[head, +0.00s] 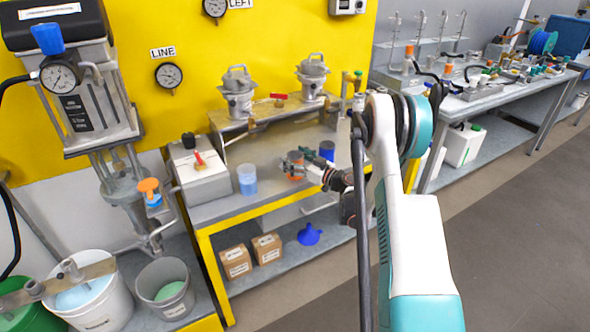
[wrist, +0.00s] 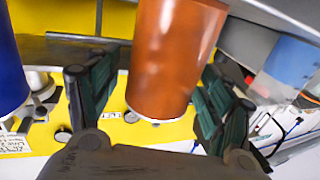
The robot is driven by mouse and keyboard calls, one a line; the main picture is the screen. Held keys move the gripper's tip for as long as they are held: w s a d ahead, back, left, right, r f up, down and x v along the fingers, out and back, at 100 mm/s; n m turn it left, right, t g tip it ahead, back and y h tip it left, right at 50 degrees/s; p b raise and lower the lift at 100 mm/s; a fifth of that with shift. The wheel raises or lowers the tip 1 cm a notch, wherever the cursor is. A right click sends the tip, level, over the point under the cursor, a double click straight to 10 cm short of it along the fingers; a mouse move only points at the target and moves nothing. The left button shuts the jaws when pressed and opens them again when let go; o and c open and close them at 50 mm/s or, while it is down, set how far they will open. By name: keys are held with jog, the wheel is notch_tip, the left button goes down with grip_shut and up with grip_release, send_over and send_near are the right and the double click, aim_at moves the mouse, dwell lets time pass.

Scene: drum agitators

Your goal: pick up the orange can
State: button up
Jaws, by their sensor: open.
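The orange can (head: 296,170) stands on the grey bench top, partly covered by my gripper (head: 294,163) in the head view. In the wrist view the orange can (wrist: 176,50) is large and lies between the two dark green finger pads of my gripper (wrist: 158,88). The fingers are open, one on each side of the can. A narrow gap shows on the left side; on the right, the finger is very close, and I cannot tell whether it touches.
A dark blue can (head: 327,150) stands just behind and right of the orange can. A light blue translucent jar (head: 247,182) stands to its left, beside a grey box (head: 202,180) with a red lever. Two metal pumps (head: 238,95) stand on a raised shelf behind.

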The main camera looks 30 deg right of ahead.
jog(key=c, duration=1.1)
jog(key=shift+c, duration=0.2)
